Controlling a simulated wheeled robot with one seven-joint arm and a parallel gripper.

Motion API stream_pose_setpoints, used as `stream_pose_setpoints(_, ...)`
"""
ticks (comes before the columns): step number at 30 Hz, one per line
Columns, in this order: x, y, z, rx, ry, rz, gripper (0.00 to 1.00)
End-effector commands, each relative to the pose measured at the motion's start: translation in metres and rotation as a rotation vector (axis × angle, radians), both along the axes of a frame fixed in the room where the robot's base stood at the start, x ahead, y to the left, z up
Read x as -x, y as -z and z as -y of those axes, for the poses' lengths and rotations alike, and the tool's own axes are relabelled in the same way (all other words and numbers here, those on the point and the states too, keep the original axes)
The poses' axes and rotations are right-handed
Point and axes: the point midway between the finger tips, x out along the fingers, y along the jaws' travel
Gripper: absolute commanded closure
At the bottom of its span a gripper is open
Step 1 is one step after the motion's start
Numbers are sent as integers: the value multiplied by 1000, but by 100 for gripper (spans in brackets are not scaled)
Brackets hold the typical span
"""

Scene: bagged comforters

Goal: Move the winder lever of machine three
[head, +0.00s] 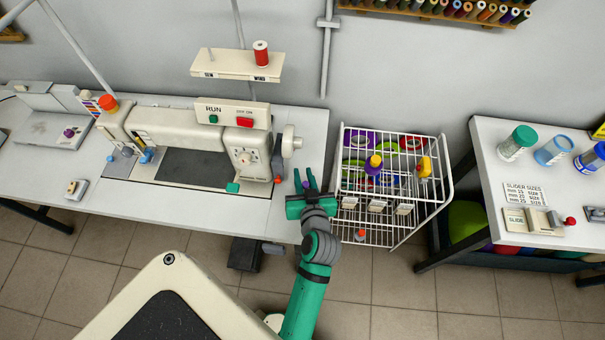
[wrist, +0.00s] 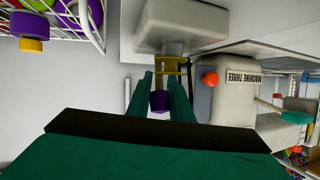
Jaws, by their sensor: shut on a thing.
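Machine three is the cream sewing machine (head: 180,128) on the white table; its upside-down name label shows in the wrist view (wrist: 243,80). An orange knob (head: 278,180) stands at its right end and also shows in the wrist view (wrist: 210,78). I cannot tell for sure if this piece is the winder lever.
A white wire basket trolley (head: 392,190) with coloured spools stands close to the right of my gripper. A second table (head: 550,175) with jars is farther right. Tiled floor (head: 390,290) is open in front.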

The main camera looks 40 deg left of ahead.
Motion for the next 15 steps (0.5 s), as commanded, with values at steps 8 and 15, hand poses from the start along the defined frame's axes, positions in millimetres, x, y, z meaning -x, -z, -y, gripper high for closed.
stream_pose_setpoints(8, 4, -1, -2, -23, -6, 30, 100)
stream_pose_setpoints(15, 4, -1, -2, -22, -6, 28, 69)
